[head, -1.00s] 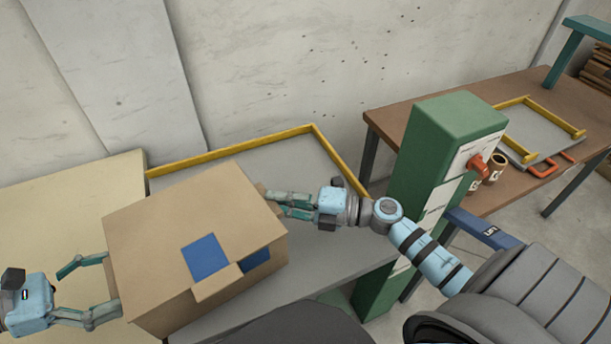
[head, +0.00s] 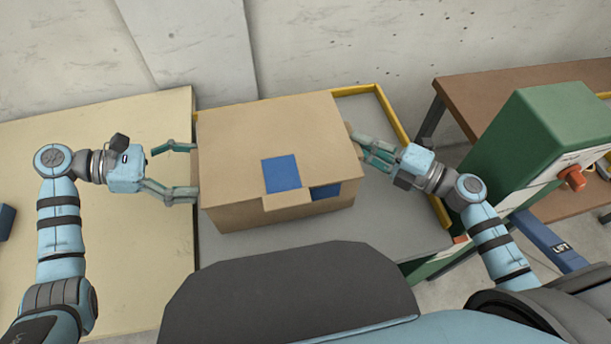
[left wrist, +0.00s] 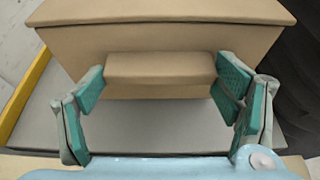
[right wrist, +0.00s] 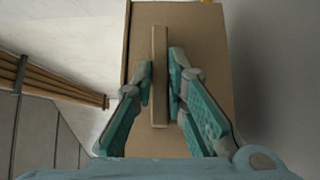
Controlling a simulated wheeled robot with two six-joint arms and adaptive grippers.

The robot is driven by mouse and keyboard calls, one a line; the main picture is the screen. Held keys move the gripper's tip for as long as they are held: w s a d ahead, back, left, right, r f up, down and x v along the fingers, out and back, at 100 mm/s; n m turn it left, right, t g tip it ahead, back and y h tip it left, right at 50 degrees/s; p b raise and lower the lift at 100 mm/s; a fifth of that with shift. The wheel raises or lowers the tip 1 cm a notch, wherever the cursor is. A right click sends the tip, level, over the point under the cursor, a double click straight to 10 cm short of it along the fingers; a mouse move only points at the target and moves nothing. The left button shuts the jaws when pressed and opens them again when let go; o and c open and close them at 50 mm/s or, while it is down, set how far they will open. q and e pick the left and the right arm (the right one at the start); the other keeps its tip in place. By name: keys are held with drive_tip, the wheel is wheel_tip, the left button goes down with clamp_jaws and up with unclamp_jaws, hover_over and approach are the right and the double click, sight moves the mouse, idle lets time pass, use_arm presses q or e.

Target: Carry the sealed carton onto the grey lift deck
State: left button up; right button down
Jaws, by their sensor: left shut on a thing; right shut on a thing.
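The sealed carton (head: 235,140), brown with a blue patch on its top and front edge, is over the grey lift deck (head: 378,205); I cannot tell if it touches the deck. My left gripper (head: 180,172) is shut on a bar on the carton's left side; the bar (left wrist: 160,68) lies between its fingers in the left wrist view. My right gripper (head: 368,148) is shut on a similar bar on the right side; that bar (right wrist: 159,75) stands between the fingers in the right wrist view. The carton hides much of the deck.
A yellow rail (head: 400,125) edges the deck at the back and right. A pale tabletop (head: 110,250) lies to the left. A green post with an orange-red knob (head: 574,178) stands at the right, before a brown table (head: 480,90). A blue part marked LIFT (head: 548,243) is beside it.

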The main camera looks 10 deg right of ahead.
use_arm(q)
wheel_tip(320, 180, down, 6)
drive_tip(key=b, duration=0.5)
drive_tip(key=shift+s+f+b, duration=0.1)
drive_tip(key=shift+f+b, duration=0.05)
drive_tip(key=shift+b, duration=0.2)
use_arm(e)
wheel_tip(320, 180, down, 6)
drive_tip(key=shift+f, duration=0.15)
use_arm(q)
drive_tip(key=shift+a, duration=0.1)
use_arm(e)
drive_tip(key=shift+s+a, duration=0.1)
use_arm(q)
drive_tip(key=o, duration=1)
use_arm(e)
drive_tip(key=c, duration=1.9)
unclamp_jaws()
use_arm(q)
drive_tip(key=shift+o, duration=1.1)
use_arm(e)
drive_tip(key=o, duration=0.3)
drive_tip(key=o, duration=0.8)
use_arm(q)
drive_tip(key=v, duration=1.2)
